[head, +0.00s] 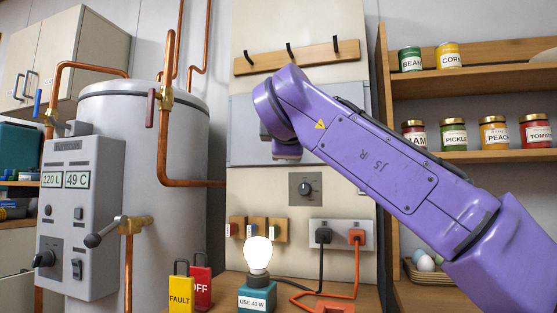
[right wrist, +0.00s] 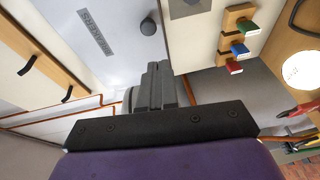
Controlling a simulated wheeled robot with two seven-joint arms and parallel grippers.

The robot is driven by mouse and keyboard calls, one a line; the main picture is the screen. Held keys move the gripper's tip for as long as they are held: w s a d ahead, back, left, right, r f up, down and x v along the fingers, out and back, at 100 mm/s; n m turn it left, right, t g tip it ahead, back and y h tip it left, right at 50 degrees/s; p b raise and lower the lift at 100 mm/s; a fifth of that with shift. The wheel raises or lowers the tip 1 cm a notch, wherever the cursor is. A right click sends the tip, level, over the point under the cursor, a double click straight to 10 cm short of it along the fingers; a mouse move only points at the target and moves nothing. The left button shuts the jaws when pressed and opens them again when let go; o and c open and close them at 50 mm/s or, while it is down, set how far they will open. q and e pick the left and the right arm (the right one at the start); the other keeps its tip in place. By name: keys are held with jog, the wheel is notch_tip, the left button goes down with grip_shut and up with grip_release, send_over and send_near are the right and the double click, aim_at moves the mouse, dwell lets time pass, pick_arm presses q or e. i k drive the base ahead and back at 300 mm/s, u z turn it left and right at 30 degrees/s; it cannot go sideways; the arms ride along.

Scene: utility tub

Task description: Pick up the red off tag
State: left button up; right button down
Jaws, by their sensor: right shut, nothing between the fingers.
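The red OFF tag (head: 204,288) stands low in the head view, with a dark shackle on top. The yellow FAULT tag (head: 180,295) is in front of it and hides its left part. My right arm reaches in from the right, with its wrist end up in front of the wall panel, well above and to the right of the tags. My right gripper (right wrist: 154,85) shows in the right wrist view, shut and empty. Its fingers are not clearly visible in the head view. My left gripper is in neither view.
A lit bulb (head: 257,253) on a teal box (head: 257,297) stands right of the tags. A grey tank (head: 170,130) with copper pipes and a lever valve (head: 128,226) is at left. Sockets (head: 340,238) with plugged cords are at right. Jars line the shelves (head: 480,75).

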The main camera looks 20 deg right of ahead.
aim_at(202, 276)
jog(key=k, duration=1)
